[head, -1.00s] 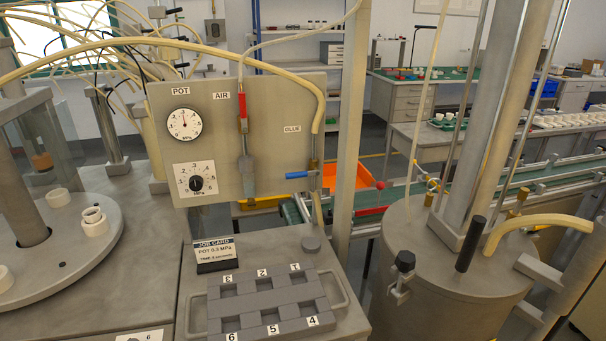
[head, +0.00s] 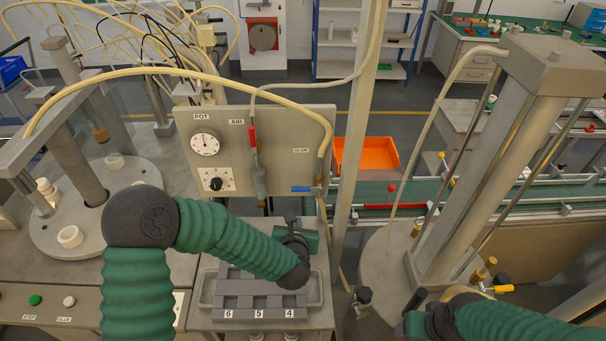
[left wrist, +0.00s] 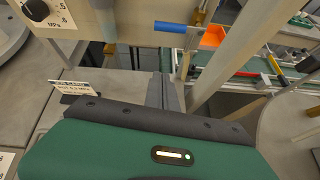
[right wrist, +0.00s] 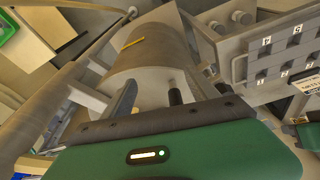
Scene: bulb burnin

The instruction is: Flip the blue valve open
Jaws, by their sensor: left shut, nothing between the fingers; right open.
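The blue valve handle (head: 301,189) lies horizontal, pointing left from the brass fitting under the GLUE label on the grey panel. It also shows in the left wrist view (left wrist: 171,27), above and just right of the fingertips. My left gripper (head: 291,220) is shut and empty, in front of and below the blue handle and apart from it. Its closed fingers (left wrist: 160,92) point toward the panel. My right gripper (right wrist: 165,92) is open and empty by the big steel pot (right wrist: 157,55); its fingers are only partly clear in the right wrist view.
The panel (head: 275,130) also carries a pressure gauge (head: 205,143), a knob and an upright red handle (head: 252,136). A slotted grey tray (head: 240,302) lies under my left arm. A steel post stands right of the panel; an orange bin (head: 365,155) is behind it.

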